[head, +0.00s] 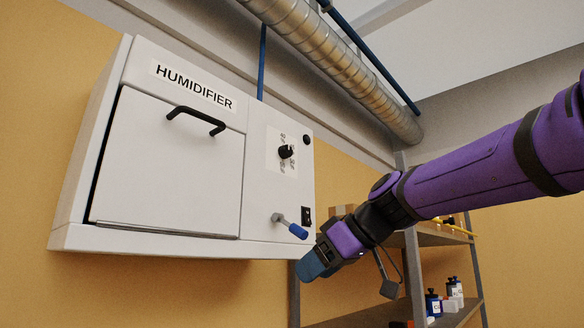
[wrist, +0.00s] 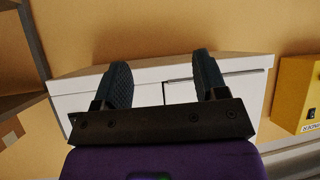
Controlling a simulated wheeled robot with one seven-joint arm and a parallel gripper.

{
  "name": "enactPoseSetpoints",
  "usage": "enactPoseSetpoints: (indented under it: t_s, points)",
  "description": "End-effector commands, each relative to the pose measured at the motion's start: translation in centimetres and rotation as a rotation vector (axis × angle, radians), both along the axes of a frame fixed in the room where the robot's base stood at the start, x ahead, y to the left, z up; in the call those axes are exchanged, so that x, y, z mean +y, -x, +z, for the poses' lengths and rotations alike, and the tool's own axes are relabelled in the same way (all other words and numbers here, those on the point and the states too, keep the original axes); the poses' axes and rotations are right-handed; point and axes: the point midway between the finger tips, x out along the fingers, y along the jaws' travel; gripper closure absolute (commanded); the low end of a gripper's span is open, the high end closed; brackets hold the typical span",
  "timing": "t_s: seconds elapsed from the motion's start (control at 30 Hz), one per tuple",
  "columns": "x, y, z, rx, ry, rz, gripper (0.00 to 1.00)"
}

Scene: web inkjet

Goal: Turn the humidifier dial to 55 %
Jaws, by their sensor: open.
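The humidifier (head: 180,205) is a white wall box with a door, a black handle and a "HUMIDIFIER" label in the head view. Its black dial (head: 286,152) sits on a marked white plate at the upper right of the front; the dial's setting is too small to read. My gripper (head: 308,276) is below and right of the dial, just under the box's lower right corner, apart from the dial. In the wrist view the two dark fingers of my gripper (wrist: 160,82) are spread with nothing between them, and the white humidifier (wrist: 145,90) shows behind; the dial is not visible there.
A blue-handled lever (head: 292,227) sticks out below the dial, beside a black switch (head: 307,215). A metal shelf (head: 430,238) with bottles stands at the right. A duct (head: 330,60) runs overhead. A yellow box (wrist: 298,95) is at the right in the wrist view.

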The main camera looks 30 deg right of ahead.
Motion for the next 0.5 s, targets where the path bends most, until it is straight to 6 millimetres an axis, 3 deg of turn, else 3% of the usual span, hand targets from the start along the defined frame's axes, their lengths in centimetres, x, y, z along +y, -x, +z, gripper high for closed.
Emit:
enactPoseSetpoints:
  t_s: [0.03, 0.2, 0.4, 0.5]
  points:
    - [-0.7, -1.7, 2.5, -0.079, 0.005, 0.033, 0.34]
    - [-2.9, -6.0, 10.7, -0.394, 0.064, 0.153, 0.34]
    - [-6.6, -9.5, 19.9, -0.789, 0.196, 0.223, 0.34]
    - [-8.4, -10.3, 23.4, -0.954, 0.271, 0.232, 0.34]
